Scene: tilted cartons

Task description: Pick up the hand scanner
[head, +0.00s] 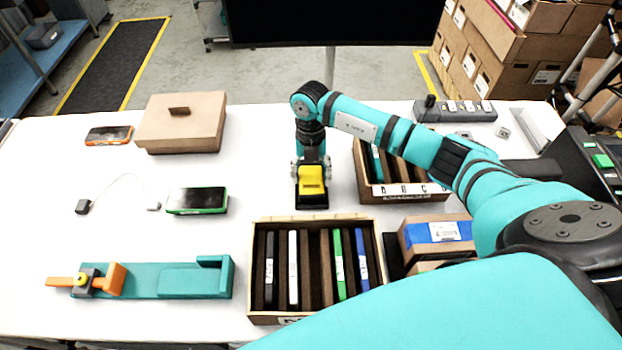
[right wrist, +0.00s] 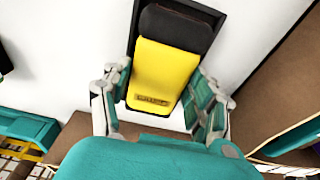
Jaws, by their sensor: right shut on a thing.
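The hand scanner (head: 312,179), yellow with a dark end, is at the middle of the white table. It shows large in the right wrist view (right wrist: 163,75), lying along a black base or cradle (right wrist: 205,22). In the head view the black base (head: 311,200) shows around its lower end. My right gripper (head: 312,172) comes down over the scanner, with one finger on each side, and is shut on it. The right wrist view shows the fingers (right wrist: 160,100) flanking its yellow body. I cannot tell whether the scanner is clear of the base. My left gripper is not in view.
A wooden crate (head: 250,275) of upright cases stands in front of the scanner, and another crate (head: 402,191) stands to its right. A green-edged phone (head: 197,200), a brown carton (head: 181,121) and a teal fixture (head: 178,281) are at left. Table just left of the scanner is clear.

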